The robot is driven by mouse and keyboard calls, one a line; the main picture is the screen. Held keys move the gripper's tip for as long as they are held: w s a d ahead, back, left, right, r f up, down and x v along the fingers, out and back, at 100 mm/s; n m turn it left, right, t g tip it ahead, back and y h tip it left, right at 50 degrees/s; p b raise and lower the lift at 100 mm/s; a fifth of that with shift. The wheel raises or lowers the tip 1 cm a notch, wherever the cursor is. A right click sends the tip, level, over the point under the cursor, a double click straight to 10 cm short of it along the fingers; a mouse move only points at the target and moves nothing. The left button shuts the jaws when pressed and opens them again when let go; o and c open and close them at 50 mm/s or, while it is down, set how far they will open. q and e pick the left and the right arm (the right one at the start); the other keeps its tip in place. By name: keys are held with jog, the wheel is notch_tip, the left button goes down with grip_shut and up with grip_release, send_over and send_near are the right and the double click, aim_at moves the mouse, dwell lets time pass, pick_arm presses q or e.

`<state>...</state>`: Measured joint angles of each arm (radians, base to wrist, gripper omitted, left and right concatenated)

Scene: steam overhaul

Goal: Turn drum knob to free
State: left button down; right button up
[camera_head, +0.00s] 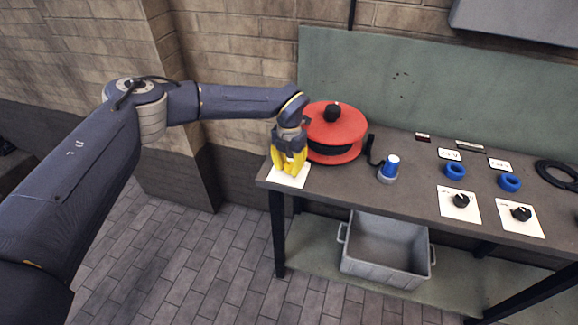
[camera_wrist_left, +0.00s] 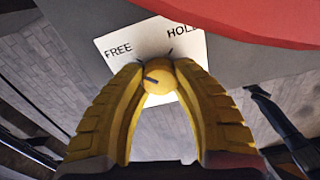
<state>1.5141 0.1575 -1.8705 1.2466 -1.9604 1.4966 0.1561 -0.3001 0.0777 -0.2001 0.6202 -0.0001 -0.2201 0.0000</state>
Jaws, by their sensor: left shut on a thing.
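A white card (camera_wrist_left: 125,42) with the words FREE and HOLD lies at the left front corner of the bench, and it also shows in the head view (camera_head: 287,181). A round yellow knob (camera_wrist_left: 158,80) with a short dark mark sits on the card. The mark lies toward the left of the knob in the wrist view. My left gripper (camera_head: 291,170) points down, its yellow fingers shut on the knob from both sides. In the head view the fingers hide the knob. The red drum (camera_head: 346,130) with a black top knob (camera_head: 332,112) stands just behind and right of my gripper.
On the bench (camera_head: 415,195), right of the drum, are a blue-capped part (camera_head: 390,166), blue rings (camera_head: 455,170), two cards with black knobs (camera_head: 461,201) and a black ring (camera_head: 560,175). A grey bin (camera_head: 385,250) sits on the shelf below. A green panel (camera_head: 430,90) stands behind.

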aim_at(289, 166)
pick_arm(q)
jog(key=shift+s+f, duration=0.1)
dwell(0.4)
jog(key=c, duration=0.9)
grip_release()
jog(key=shift+c, duration=0.2)
notch_tip(289, 166, up, 12)
